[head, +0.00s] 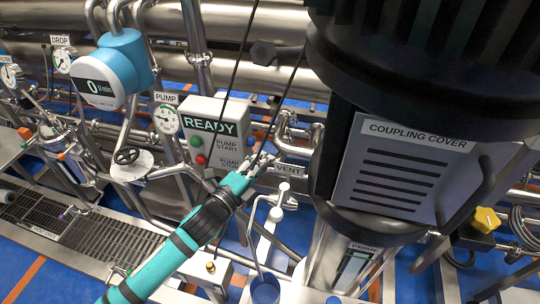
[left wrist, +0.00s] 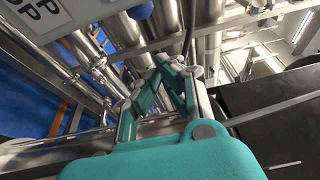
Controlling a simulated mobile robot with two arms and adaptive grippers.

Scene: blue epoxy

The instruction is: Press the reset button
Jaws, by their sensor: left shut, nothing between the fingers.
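The grey pump box (head: 213,107) stands in the middle of the head view with a READY display (head: 209,123). Below the display are a green button (head: 195,141) labelled PUMP START and a red button (head: 201,159) labelled PUMP STOP. I cannot read any label saying reset. A rounded blue part (left wrist: 140,11) shows beside the box's edge in the left wrist view; I cannot tell whether it is a button. My left gripper (head: 264,160) is shut and empty, in front of the box's lower right; its fingers also show in the left wrist view (left wrist: 172,66).
A large dark motor with a coupling cover (head: 398,170) stands close to the right of my left gripper. Steel pipes run behind the box. A blue cup (head: 265,291) is below.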

